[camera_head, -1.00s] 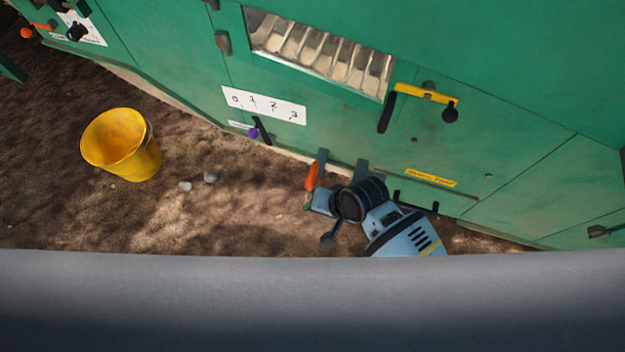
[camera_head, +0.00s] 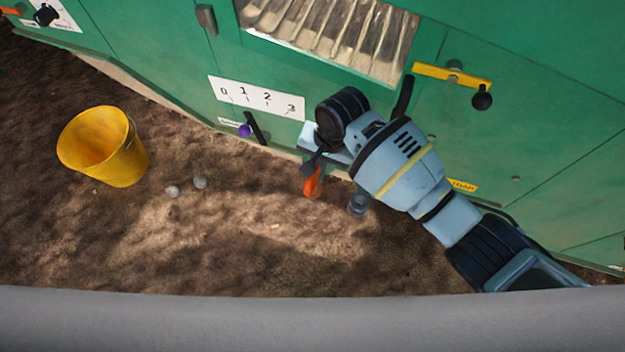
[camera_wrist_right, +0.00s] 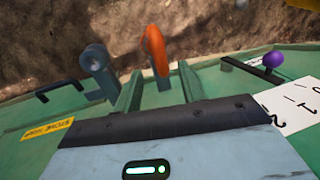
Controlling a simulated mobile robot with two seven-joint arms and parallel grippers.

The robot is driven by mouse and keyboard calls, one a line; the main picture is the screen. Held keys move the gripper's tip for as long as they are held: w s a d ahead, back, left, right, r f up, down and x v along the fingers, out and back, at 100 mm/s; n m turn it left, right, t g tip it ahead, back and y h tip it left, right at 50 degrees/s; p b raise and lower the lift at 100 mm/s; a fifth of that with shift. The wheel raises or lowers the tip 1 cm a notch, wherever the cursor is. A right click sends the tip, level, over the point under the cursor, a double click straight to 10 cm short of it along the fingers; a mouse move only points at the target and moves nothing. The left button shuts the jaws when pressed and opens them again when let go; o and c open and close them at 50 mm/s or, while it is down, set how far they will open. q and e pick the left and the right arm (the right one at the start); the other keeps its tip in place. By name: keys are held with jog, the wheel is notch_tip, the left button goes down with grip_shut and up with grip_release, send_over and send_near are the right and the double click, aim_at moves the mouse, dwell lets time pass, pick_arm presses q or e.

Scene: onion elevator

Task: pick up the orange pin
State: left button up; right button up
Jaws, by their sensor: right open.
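The orange pin (camera_head: 313,183) stands out from the lower edge of the green machine in the head view. It also shows in the right wrist view (camera_wrist_right: 155,48), as an upright orange loop just beyond the fingertips. My right gripper (camera_wrist_right: 147,76) is open, with its two fingers reaching toward the pin and nothing seen held between them. In the head view my right gripper (camera_head: 311,162) is at the pin's upper end and partly covers it. Whether a finger touches the pin cannot be told. My left gripper is not in view.
A grey round-ended peg (camera_wrist_right: 97,62) stands left of the fingers in the right wrist view. A purple knob (camera_head: 244,131) and a 0–3 scale plate (camera_head: 256,96) are on the green machine (camera_head: 530,140). A yellow bucket (camera_head: 122,165) stands on open dirt ground.

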jog(key=shift+a+f+b, duration=0.2)
jog(key=shift+f+b, duration=0.3)
jog(key=shift+f, duration=0.75)
jog(key=f+b, duration=0.2)
jog(key=f, duration=0.1)
jog(key=a+f+b, duration=0.1)
jog(key=shift+w+f, duration=0.2)
jog(key=shift+w, duration=0.1)
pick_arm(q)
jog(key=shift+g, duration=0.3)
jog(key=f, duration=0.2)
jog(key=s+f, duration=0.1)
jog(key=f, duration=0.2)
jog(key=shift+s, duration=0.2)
pick_arm(e)
jog(key=shift+r, duration=0.1)
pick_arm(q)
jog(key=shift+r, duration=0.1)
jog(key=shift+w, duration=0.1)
pick_arm(e)
grip_shut()
